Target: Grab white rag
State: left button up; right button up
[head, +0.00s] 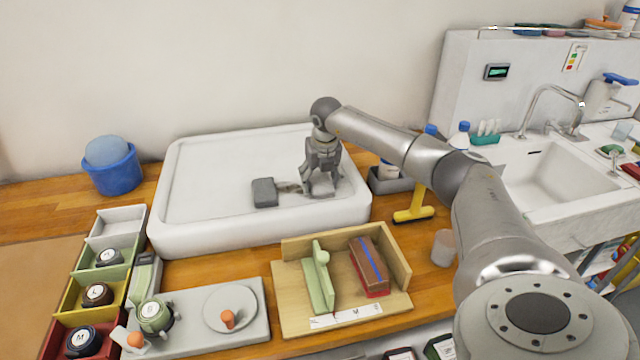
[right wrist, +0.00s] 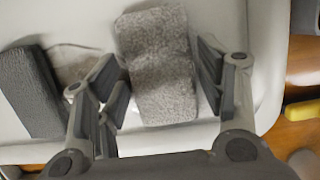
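A pale grey, speckled, folded cloth-like piece (right wrist: 158,65), the closest match I see to a white rag, lies on the white tray (head: 205,225). It also shows under my right gripper in the head view (head: 323,188). My right gripper (head: 321,170) points down over it, with its fingers apart on either side of the piece in the right wrist view. A gap shows at the left finger. A flatter, crumpled greyish piece (right wrist: 72,62) lies just left, partly hidden by that finger. My left gripper is not in view.
A dark grey block (head: 264,192) lies left of the gripper on the tray. A grey caddy (head: 390,182) and yellow squeegee (head: 414,215) are at the right. The tray's left half is clear.

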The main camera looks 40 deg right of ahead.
jog(key=c, duration=0.7)
jog(key=shift+o, duration=0.2)
